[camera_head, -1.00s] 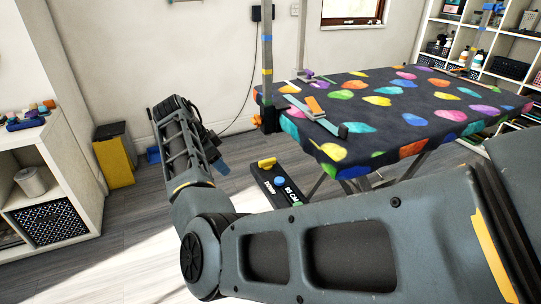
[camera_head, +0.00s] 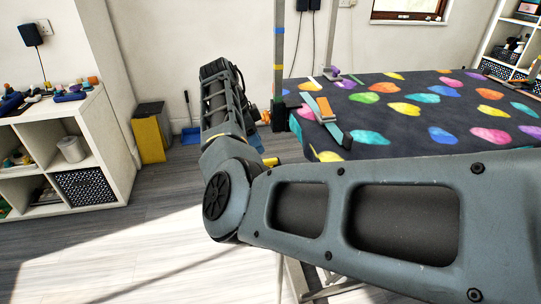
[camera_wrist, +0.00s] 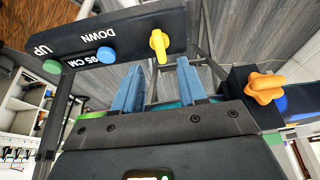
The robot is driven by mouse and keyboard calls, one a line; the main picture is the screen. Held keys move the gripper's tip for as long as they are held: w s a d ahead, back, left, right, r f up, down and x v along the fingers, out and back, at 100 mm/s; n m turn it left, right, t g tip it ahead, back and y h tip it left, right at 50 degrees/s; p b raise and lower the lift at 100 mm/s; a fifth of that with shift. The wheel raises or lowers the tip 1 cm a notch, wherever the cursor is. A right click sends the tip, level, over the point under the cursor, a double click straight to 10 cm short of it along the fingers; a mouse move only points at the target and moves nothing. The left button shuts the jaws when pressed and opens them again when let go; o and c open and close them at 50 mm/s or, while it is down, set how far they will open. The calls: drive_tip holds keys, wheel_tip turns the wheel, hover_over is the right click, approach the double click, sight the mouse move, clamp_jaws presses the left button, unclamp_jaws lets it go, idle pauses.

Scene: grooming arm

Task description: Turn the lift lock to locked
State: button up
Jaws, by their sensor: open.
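The control panel (camera_wrist: 120,36) is a dark bar marked UP, DOWN and 95 CM, with green and blue buttons. A yellow lever (camera_wrist: 159,45), which looks like the lift lock, sticks out at its right end in the wrist view. My gripper (camera_wrist: 159,66) is open, its two blue fingers on either side of the line to this lever. The lever appears just beyond the fingertips; I cannot tell if they touch it. In the head view a bit of yellow (camera_head: 271,161) shows past my arm, which hides most of the panel.
The grooming table (camera_head: 400,115) with its colourful dark cover stands right of my gripper. A second, orange-yellow knob (camera_wrist: 265,88) on a dark block is at the right in the wrist view. A shelf (camera_head: 118,150) and yellow bin (camera_head: 150,146) stand left. Floor at lower left is clear.

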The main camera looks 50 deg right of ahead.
sight(266, 160)
drive_tip(key=x, duration=0.6)
drive_tip(key=shift+s+d+f+p, duration=0.15)
drive_tip(key=shift+f+p, duration=0.1)
drive_tip(key=shift+p, duration=0.1)
drive_tip(key=shift+c, duration=0.2)
clamp_jaws()
